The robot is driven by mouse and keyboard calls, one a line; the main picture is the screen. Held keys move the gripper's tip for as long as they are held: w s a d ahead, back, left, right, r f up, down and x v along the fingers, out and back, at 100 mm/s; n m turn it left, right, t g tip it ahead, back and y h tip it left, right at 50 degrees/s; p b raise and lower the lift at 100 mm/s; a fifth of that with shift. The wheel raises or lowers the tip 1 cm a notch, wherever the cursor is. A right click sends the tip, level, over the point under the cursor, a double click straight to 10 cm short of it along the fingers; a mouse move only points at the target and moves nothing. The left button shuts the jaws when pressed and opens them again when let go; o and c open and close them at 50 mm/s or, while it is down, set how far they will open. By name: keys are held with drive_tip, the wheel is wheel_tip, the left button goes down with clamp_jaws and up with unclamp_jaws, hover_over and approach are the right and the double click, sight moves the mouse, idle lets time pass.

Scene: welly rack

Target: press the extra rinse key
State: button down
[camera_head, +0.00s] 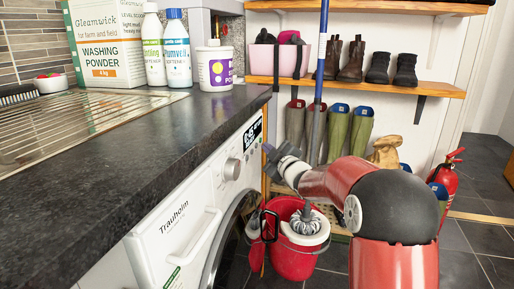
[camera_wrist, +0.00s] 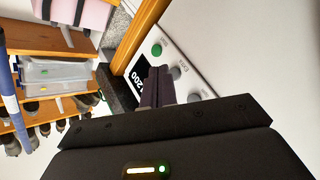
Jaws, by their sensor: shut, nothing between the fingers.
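The white washing machine (camera_head: 188,216), marked Trauholm, stands under the dark worktop. Its display (camera_head: 252,133) and dial (camera_head: 233,169) show in the head view. In the wrist view the display (camera_wrist: 139,76) sits beside a row of round keys: a green key (camera_wrist: 157,50), a grey middle key (camera_wrist: 177,72) and another grey key (camera_wrist: 194,97). The small labels are hard to read; the middle one may be extra rinse. My gripper (camera_wrist: 158,71) is shut and empty, its tips before the panel between display and middle key. I cannot tell whether they touch. My gripper (camera_head: 269,151) is at the panel's right end.
The worktop (camera_head: 120,140) edge runs just above the panel. A red bucket (camera_head: 293,262) with a brush stands below my arm. A blue pole (camera_head: 319,85) and a boot rack (camera_head: 350,82) stand behind. A fire extinguisher (camera_head: 445,174) is at right.

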drive_tip(key=shift+d, duration=0.1)
drive_tip(key=d, duration=0.1)
drive_tip(key=s+d, duration=0.1)
drive_tip(key=d, duration=0.2)
drive_tip(key=shift+s+d, duration=0.3)
drive_tip(key=shift+s, duration=0.05)
idle(0.6)
drive_tip(key=s+d+r+m+g+h, duration=0.1)
drive_tip(key=s+d+m+g+h, duration=0.25)
drive_tip(key=s, duration=0.65)
drive_tip(key=s+d+r+m+g+h, duration=0.1)
drive_tip(key=s+d+m+h, duration=0.1)
drive_tip(key=s+m+h, duration=0.6)
drive_tip(key=s+a+f+m+g+y, duration=0.1)
drive_tip(key=s+f+g, duration=0.1)
drive_tip(key=s, duration=0.7)
drive_tip(key=s+f+m+g+y+p, duration=0.1)
drive_tip(key=s+f, duration=0.3)
drive_tip(key=s, duration=0.5)
drive_tip(key=s+a+f+m+g+y, duration=0.1)
drive_tip(key=s+f+g+y, duration=0.1)
drive_tip(key=s, duration=0.6)
drive_tip(key=shift+s+a+f+g, duration=0.4)
drive_tip(key=shift+f+g, duration=0.25)
drive_tip(key=shift+g, duration=0.4)
